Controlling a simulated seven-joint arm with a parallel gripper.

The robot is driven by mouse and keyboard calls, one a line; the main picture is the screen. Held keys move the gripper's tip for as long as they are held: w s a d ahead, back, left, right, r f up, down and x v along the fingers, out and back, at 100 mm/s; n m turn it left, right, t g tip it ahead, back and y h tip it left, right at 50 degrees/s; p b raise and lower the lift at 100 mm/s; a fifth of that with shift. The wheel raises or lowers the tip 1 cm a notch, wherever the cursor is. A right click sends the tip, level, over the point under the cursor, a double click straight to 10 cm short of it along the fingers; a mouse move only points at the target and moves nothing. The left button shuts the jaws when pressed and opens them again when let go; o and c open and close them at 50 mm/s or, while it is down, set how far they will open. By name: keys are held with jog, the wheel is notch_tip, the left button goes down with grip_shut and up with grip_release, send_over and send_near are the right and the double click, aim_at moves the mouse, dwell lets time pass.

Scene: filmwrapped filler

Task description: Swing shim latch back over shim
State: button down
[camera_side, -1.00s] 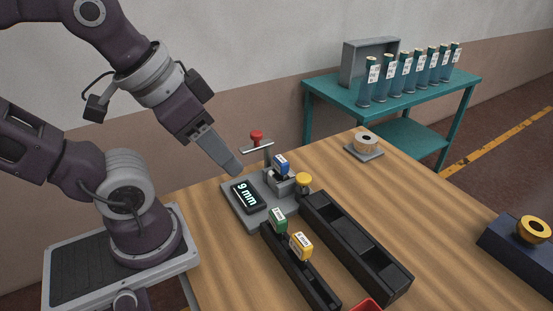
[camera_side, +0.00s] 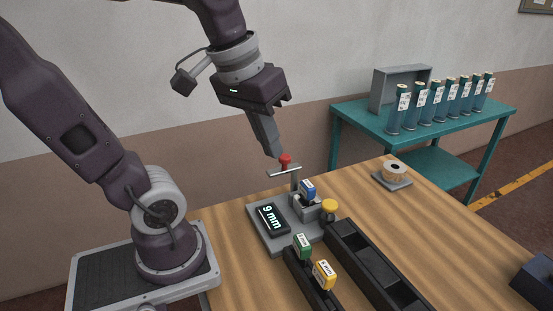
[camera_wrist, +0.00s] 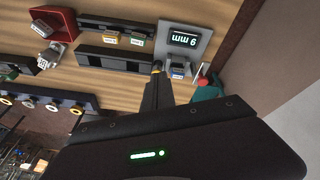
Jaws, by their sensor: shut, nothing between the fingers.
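The shim latch is a thin grey bar (camera_side: 278,172) on an upright post, with a red knob (camera_side: 286,159) on top. The bar points left, away from the blue shim (camera_side: 308,188), which sits uncovered in the grey holder beside the post. In the wrist view, the blue shim (camera_wrist: 178,70) and red knob (camera_wrist: 203,78) lie right of the fingers. My gripper (camera_side: 276,154) is shut and empty, pointing down, with its tips close beside the red knob. I cannot tell whether they touch.
A display reading 9 mm (camera_side: 273,218) lies on the grey base, with a yellow knob (camera_side: 329,206) right of the holder. Black trays (camera_side: 368,262), a green block (camera_side: 302,244) and a yellow block (camera_side: 323,273) stand in front.

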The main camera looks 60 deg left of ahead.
aim_at(284, 164)
jog(key=w+a+f+n+g+h, duration=0.1)
jog(key=w+a+f+n+g, duration=0.1)
jog(key=a+n, duration=0.4)
jog(key=w+a+f+n+g+h, duration=0.1)
jog(key=w+a+n, duration=0.4)
jog(key=a, duration=1.2)
jog(key=shift+w+f+n+g+h, duration=0.2)
jog(key=shift+f+n+g+h, duration=0.35)
jog(key=shift+n, duration=0.65)
jog(key=shift+f, duration=0.1)
jog(key=d+f, duration=0.6)
jog(key=f, duration=0.3)
jog(key=shift+d+f, duration=0.2)
jog(key=shift+f, duration=0.2)
